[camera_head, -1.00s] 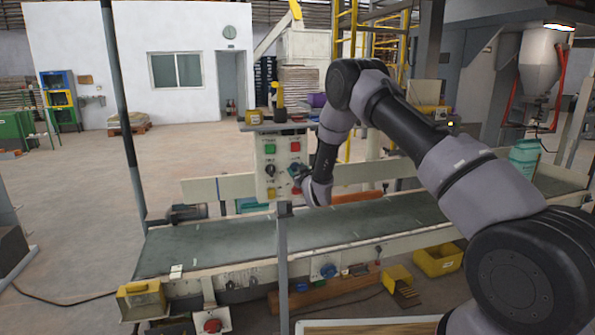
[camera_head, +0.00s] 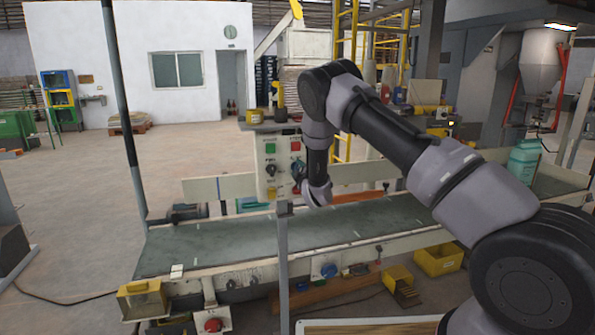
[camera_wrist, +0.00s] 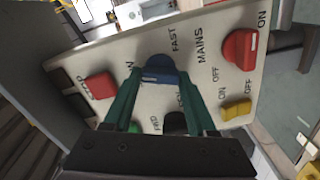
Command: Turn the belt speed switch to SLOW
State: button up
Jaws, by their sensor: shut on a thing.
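The control panel (camera_head: 270,175) stands upright behind the belt in the head view and fills much of the wrist view (camera_wrist: 205,75), where it looks tilted. The belt speed switch, a blue knob (camera_wrist: 158,69), sits near the panel's middle, with FAST printed to its upper right. The SLOW lettering is mostly hidden on its left; only its end shows. My gripper (camera_wrist: 155,78) has its teal fingers on both sides of the blue knob and is shut on it.
Close around the knob are a red button (camera_wrist: 98,85), a red MAINS switch (camera_wrist: 241,48), a yellow switch (camera_wrist: 236,110), a partly hidden black knob (camera_wrist: 175,122) and a green button (camera_wrist: 134,127). The conveyor belt (camera_head: 230,243) runs below my arm, with a post (camera_head: 283,270) in front.

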jog(key=shift+f+n, duration=0.1)
jog(key=shift+n, duration=1.9)
jog(key=o, duration=1.4)
jog(key=shift+c, duration=0.2)
jog(key=v, duration=1)
jog(key=shift+s, duration=0.4)
jog(key=shift+d, duration=0.1)
